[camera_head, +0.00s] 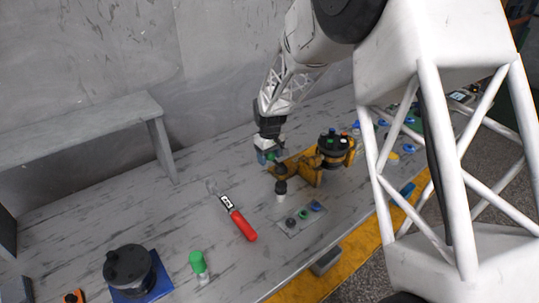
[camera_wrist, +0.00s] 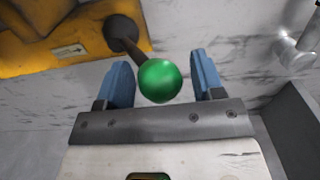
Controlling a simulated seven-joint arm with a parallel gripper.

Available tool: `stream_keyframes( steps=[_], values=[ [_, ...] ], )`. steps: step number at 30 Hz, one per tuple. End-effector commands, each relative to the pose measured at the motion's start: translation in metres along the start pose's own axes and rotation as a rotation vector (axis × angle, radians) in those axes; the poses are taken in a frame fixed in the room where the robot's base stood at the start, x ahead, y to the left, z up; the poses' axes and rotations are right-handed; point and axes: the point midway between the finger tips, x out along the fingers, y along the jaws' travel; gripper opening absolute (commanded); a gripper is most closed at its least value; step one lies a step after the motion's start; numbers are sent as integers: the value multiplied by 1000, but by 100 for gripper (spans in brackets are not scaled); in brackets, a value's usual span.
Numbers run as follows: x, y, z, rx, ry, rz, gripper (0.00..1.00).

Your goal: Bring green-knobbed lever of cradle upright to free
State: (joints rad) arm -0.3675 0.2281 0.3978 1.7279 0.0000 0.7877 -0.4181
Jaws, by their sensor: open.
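The yellow cradle (camera_head: 307,170) stands on the grey table, with a dark round motor part (camera_head: 331,146) seated at its right end. In the wrist view part of the yellow cradle (camera_wrist: 50,38) fills the upper left. The lever (camera_wrist: 129,37) comes out of a dark round pivot on the cradle and slants towards my gripper. Its green knob (camera_wrist: 160,81) sits between my two blue fingers (camera_wrist: 160,82), with a gap visible on each side. My gripper is open. In the head view my gripper (camera_head: 267,156) is at the cradle's left end, and the green knob is partly hidden there.
A red-handled tool (camera_head: 241,222) lies left of the cradle. A small plate with coloured knobs (camera_head: 303,216) and a dark-topped white piece (camera_head: 281,188) are in front. A black motor on a blue base (camera_head: 129,270) and a green-capped piece (camera_head: 198,263) stand nearer.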

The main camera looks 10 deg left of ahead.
Motion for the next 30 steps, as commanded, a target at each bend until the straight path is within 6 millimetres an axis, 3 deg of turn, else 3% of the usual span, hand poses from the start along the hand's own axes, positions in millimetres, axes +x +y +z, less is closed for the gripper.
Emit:
stream_keyframes(
  steps=[5, 11, 30],
  values=[
    [0, 0, 0, 0, 0, 0, 62],
    [0, 0, 0, 0, 0, 0, 33],
    [-4, 8, 0, 1, -1, -1, 30]
  ],
)
